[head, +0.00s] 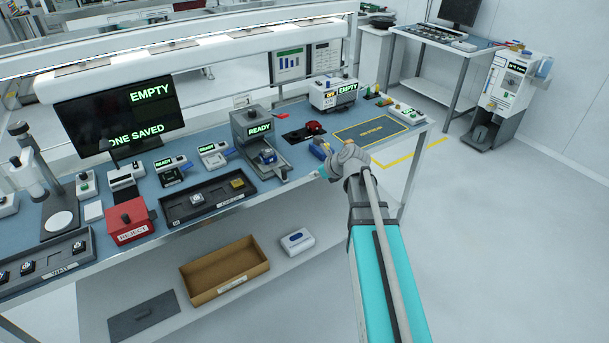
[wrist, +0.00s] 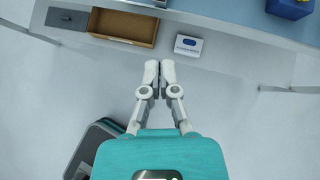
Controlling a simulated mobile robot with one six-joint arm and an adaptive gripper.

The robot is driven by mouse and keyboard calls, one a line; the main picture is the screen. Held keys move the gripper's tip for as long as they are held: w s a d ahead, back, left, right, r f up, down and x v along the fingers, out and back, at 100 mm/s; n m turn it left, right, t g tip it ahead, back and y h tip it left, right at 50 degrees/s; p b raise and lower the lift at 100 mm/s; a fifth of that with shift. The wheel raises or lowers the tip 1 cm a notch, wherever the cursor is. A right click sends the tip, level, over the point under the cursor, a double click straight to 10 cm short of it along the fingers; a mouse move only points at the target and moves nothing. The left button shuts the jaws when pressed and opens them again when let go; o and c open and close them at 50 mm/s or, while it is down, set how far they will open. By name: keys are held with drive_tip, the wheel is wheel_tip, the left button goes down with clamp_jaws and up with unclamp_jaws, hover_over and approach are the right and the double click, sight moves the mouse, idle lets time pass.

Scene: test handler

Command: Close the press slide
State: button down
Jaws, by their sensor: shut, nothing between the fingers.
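The grey press (head: 251,125) stands on the blue bench with a READY display on its front. Its slide (head: 280,176) sticks out toward the bench's front edge, with a blue part (head: 267,157) on it. My gripper (head: 325,170) is to the right of the slide, in front of the bench edge and apart from the slide. In the wrist view, its two fingers (wrist: 159,68) are together and empty, over the floor in front of the bench.
A black tray (head: 208,209) lies left of the slide, beside a red REJECT box (head: 130,222). A blue object (head: 317,150) sits just behind my gripper. A brown bin (head: 222,274) and white case (head: 297,240) are on the lower shelf.

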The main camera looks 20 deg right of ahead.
sight(272, 159)
drive_tip(key=b+x, duration=0.2)
drive_tip(key=x, duration=0.1)
drive_tip(key=b+x, duration=0.2)
drive_tip(key=x, duration=0.2)
drive_tip(key=w+r+b+x, duration=0.1)
drive_tip(key=b+x, duration=0.1)
drive_tip(key=x, duration=0.2)
drive_tip(key=shift+w+a, duration=0.15)
drive_tip(key=shift+a, duration=0.15)
drive_tip(key=shift+w+a, duration=0.45)
drive_tip(key=shift+w, duration=0.2)
drive_tip(key=w+a, duration=0.1)
drive_tip(key=w, duration=0.2)
drive_tip(key=w+a, duration=0.1)
drive_tip(key=w, duration=0.3)
drive_tip(key=w+a, duration=0.1)
drive_tip(key=w, duration=0.3)
drive_tip(key=shift+a, duration=0.3)
drive_tip(key=shift+s+d, duration=0.1)
drive_tip(key=shift+s, duration=0.1)
